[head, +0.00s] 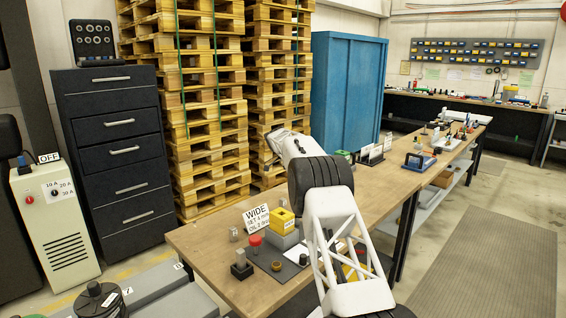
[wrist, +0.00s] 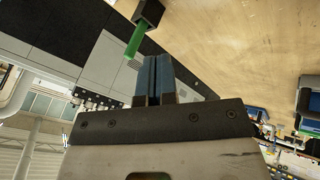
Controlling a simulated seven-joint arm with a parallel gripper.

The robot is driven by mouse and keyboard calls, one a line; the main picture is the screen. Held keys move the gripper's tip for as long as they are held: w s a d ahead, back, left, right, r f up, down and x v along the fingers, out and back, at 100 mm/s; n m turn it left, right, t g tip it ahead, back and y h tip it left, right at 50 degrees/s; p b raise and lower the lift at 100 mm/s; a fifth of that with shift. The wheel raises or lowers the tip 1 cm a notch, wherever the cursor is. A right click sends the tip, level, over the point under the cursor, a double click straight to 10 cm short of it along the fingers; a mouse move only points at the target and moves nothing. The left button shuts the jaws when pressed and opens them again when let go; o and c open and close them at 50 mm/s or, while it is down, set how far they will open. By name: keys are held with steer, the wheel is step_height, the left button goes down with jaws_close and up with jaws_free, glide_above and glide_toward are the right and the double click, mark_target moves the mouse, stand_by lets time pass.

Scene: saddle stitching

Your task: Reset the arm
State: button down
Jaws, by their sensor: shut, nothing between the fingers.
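My arm (head: 335,225) reaches over the wooden workbench (head: 212,240) in the head view, with its pale far end (head: 293,145) above the bench's back side. The fingertips cannot be made out there. In the wrist view my gripper (wrist: 153,75) shows two blue fingers side by side, shut with nothing between them. The wrist view is strongly tilted, with the bench top (wrist: 235,45) at the upper right. A green bar (wrist: 135,40) at a black block (wrist: 149,13) appears just beyond the fingertips. I cannot tell its distance, but the fingers do not hold it.
On the bench near the arm are a "WIDE" sign (head: 256,218), a yellow block (head: 282,222), a red-topped piece (head: 255,240) and a dark block with a metal cube (head: 241,266). Pallet stacks (head: 205,80) and a blue cabinet (head: 347,85) stand behind.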

steer(key=s+d+r+n+t+y, duration=0.1)
steer(key=s+d+r+n, duration=0.15)
steer(key=s+r, duration=0.55)
steer(key=s+d+r+n+t, duration=0.15)
steer(key=s+d+r, duration=0.25)
steer(key=s+r, duration=0.4)
steer(key=s+d+r+n+y, duration=0.15)
steer(key=s+r, duration=0.25)
steer(key=s, duration=0.7)
steer(key=s+d+r+n+y, duration=0.1)
steer(key=s+d+r+n, duration=0.15)
steer(key=s, duration=0.75)
steer(key=s+f+n+t, duration=0.1)
steer(key=s+f, duration=0.3)
steer(key=s, duration=1.1)
steer(key=s+d+f+n+t+y, duration=0.1)
steer(key=s+f+n, duration=0.2)
steer(key=s, duration=1.3)
steer(key=s+d+f+n+t, duration=0.1)
steer(key=s+f, duration=0.4)
steer(key=s, duration=1.1)
steer(key=shift+d+f+n+t+y, duration=0.2)
steer(key=shift+f+n+t+y, duration=0.25)
steer(key=shift+n, duration=0.55)
steer(key=c, duration=1.8)
jaws_free()
steer(key=shift+r, duration=0.15)
